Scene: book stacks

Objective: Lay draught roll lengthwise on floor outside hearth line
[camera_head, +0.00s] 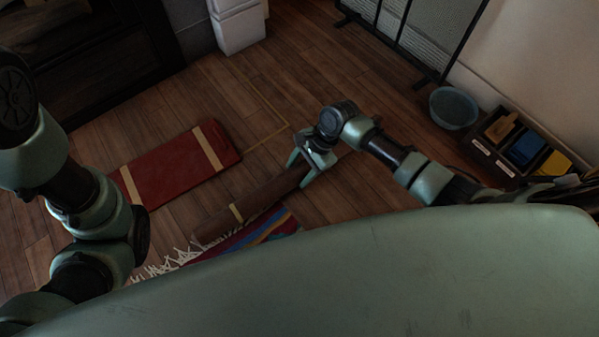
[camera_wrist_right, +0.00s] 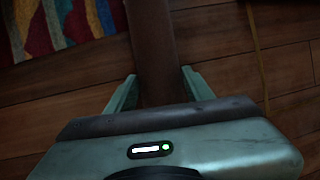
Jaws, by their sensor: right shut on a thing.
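The draught roll (camera_head: 270,191) is a long brown roll with a tan band near its lower-left end. My right gripper (camera_head: 302,171) is shut on it near its upper-right end. In the right wrist view the roll (camera_wrist_right: 153,45) runs between the two fingers (camera_wrist_right: 158,80). The roll lies beside the fringed rug; whether it touches the floor I cannot tell. A thin tan line (camera_head: 266,138) with a corner marks the floor beyond the roll; it also shows in the right wrist view (camera_wrist_right: 257,55). My left arm shows at the left, its gripper out of view.
A red mat (camera_head: 168,171) with tan straps lies left of the roll. The colourful rug (camera_head: 250,233) is partly hidden by my body. A blue bowl (camera_head: 453,108) and a dark divided tray (camera_head: 487,157) stand at right. A black-framed screen (camera_head: 409,28) stands behind. Bare floor lies between.

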